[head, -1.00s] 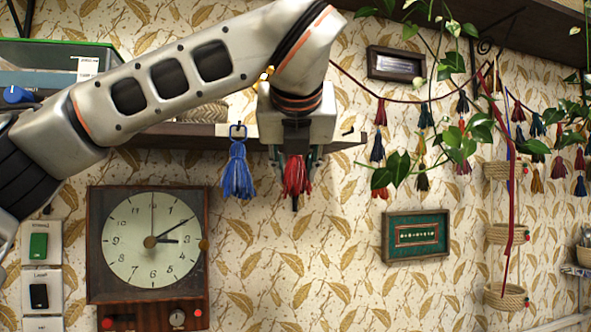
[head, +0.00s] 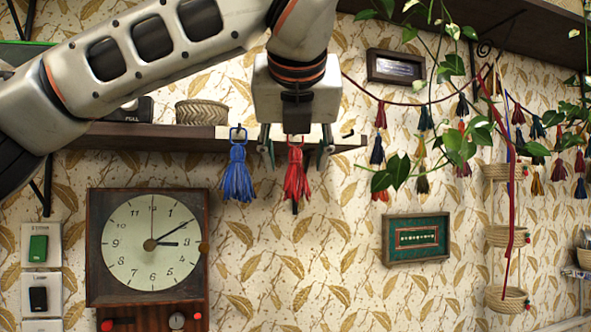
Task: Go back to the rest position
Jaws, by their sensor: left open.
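My left gripper (head: 297,150) points down in front of the shelf edge in the head view, its arm coming in from the upper left. Its dark fingers are spread open on either side of the red tassel (head: 297,181), which hangs by a ring from the shelf edge. I cannot tell whether the fingers touch it. The blue tassel (head: 239,180) hangs just left of the gripper. My right gripper is not in view.
A wooden shelf (head: 180,138) runs behind my left arm and bears a woven basket (head: 201,112). Below hang a clock (head: 152,243) and switches (head: 39,248). A green framed picture (head: 416,237), a plant (head: 459,140) and hanging baskets (head: 506,299) are to the right.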

